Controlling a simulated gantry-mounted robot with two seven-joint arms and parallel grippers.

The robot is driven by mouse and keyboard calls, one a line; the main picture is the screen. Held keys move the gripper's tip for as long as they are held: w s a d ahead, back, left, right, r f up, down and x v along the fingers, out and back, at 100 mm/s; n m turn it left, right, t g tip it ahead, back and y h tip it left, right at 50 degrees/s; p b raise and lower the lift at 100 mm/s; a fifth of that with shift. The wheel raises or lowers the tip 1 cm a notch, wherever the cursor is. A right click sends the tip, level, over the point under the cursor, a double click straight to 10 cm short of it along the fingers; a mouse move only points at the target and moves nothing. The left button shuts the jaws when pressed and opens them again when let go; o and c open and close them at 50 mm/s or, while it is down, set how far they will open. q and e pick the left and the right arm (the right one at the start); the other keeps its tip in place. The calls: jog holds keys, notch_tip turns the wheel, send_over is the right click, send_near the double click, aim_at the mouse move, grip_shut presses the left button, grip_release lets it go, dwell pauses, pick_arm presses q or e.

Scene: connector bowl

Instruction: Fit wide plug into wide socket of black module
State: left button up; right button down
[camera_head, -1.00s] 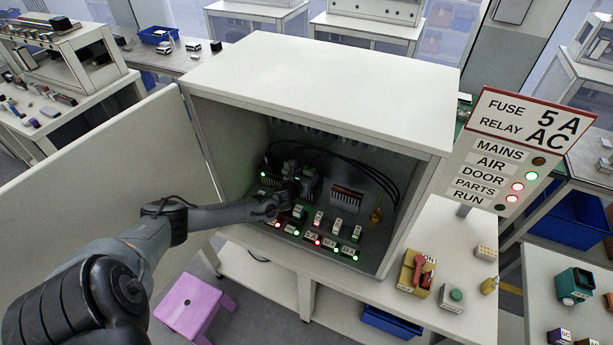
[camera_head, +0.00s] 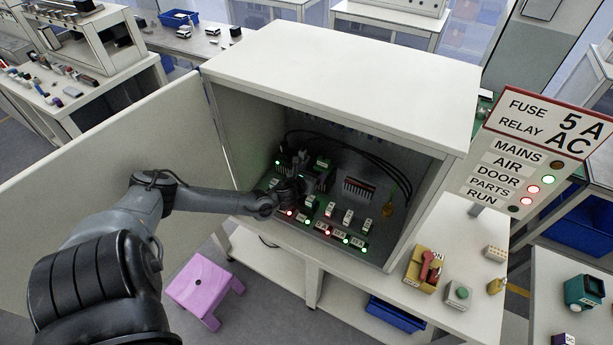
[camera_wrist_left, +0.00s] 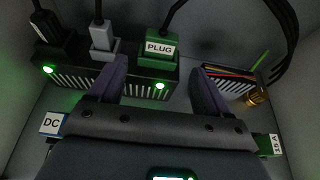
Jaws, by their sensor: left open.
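The black module (camera_wrist_left: 75,75) lies across the wrist view with slotted vents and two green lights. A green plug labelled PLUG (camera_wrist_left: 158,48) sits at its right part, with a black cable going up. A grey plug (camera_wrist_left: 104,38) and a black plug (camera_wrist_left: 45,30) stand left of it. I cannot tell how deeply the green plug is seated. My left gripper (camera_wrist_left: 160,70) is open, its two fingers apart on either side of the green plug's lower area, with nothing visibly held. In the head view my left gripper (camera_head: 291,189) is inside the cabinet, partly hiding the module.
The open cabinet (camera_head: 225,140) has its door (camera_head: 100,160) swung left. Fuses and relays with lights (camera_head: 325,228) line the front. A ribbed connector with coloured wires (camera_wrist_left: 230,78) and a brass part (camera_wrist_left: 257,97) lie right. Black cables (camera_head: 375,160) arch behind.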

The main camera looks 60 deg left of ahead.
pick_arm(q)
jog(key=s+d+f+n+g+h, duration=0.15)
jog(key=s+d+n, duration=0.25)
jog(key=d, duration=0.4)
jog(key=s+d+f+n+g+h, duration=0.1)
jog(key=s+d+f+n, duration=0.2)
jog(key=d, duration=0.5)
jog(key=s+d+n+g+h, duration=0.15)
jog(key=s+d+n, duration=0.3)
jog(key=d, duration=0.45)
jog(key=s+d+r+n+g+h, duration=0.1)
jog(key=s+d+r+n+g, duration=0.1)
jog(key=s+d+r+n, duration=0.2)
jog(key=s+d+r+n+g+h, duration=0.1)
jog(key=s+d+r+n+h, duration=0.1)
jog(key=s+d+r+n, duration=0.3)
jog(key=s+d+n, duration=0.1)
jog(key=d+n, duration=0.3)
jog(key=n, duration=0.3)
jog(key=shift+s+d+r+g+h, duration=0.3)
jog(key=shift+d+g, duration=0.1)
notch_tip(320, 180, up, 15)
jog(key=p, duration=1.5)
jog(key=shift+r+p, duration=0.2)
jog(key=shift+p, duration=0.15)
